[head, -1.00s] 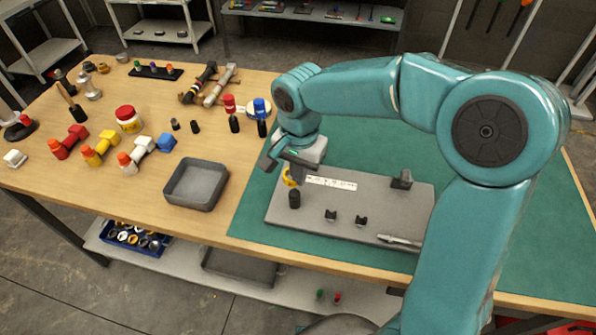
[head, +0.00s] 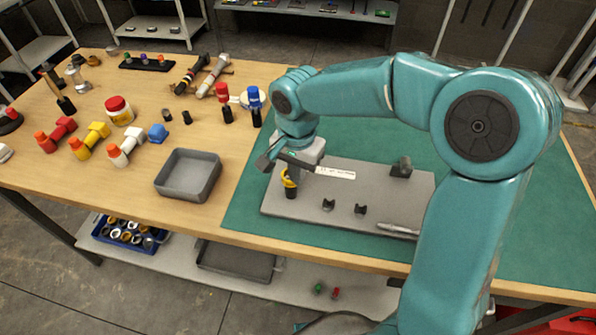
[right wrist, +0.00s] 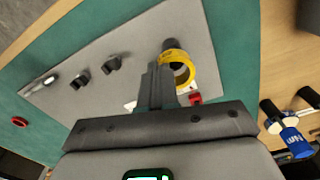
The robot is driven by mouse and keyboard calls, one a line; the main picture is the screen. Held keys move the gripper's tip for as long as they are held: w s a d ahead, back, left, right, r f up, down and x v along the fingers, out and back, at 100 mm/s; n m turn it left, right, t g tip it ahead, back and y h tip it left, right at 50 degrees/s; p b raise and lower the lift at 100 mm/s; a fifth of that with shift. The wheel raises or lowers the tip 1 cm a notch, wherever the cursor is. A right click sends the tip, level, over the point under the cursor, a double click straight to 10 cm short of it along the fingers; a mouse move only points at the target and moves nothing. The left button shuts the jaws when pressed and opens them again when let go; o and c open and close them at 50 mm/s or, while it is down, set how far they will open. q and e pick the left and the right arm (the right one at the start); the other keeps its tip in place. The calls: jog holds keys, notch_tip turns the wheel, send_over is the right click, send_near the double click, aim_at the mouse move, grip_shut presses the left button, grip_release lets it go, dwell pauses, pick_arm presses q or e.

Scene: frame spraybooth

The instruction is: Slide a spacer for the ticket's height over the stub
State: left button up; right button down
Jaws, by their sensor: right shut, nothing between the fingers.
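A yellow ring-shaped spacer (head: 290,181) is at the top of the dark stub (head: 291,193) on the grey board (head: 382,186). In the right wrist view the yellow spacer (right wrist: 185,74) looks tilted and overlaps the dark stub (right wrist: 169,45); I cannot tell whether it encircles it. My right gripper (right wrist: 157,88) is shut, its fingertips beside the spacer with nothing visible between them. In the head view the fingertips are largely hidden by the wrist. A white printed strip (head: 336,173) lies on the board; its text is too small to read. My left gripper is not in view.
Two small dark clips (head: 328,204), a dark block (head: 401,167) and a silver pen-like tool (head: 398,230) are on the board. A grey tray (head: 187,176) stands left of the green mat (head: 245,208). A blue bin (head: 130,236) of rings is on the lower shelf.

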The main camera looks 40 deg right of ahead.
jog(key=shift+f+b, duration=0.45)
dwell(0.4)
jog(key=c, duration=1.3)
grip_release()
jog(key=shift+r, duration=0.1)
notch_tip(320, 180, up, 16)
jog(key=shift+r+p, duration=0.1)
jog(key=shift+p, duration=0.8)
jog(key=shift+s, duration=0.1)
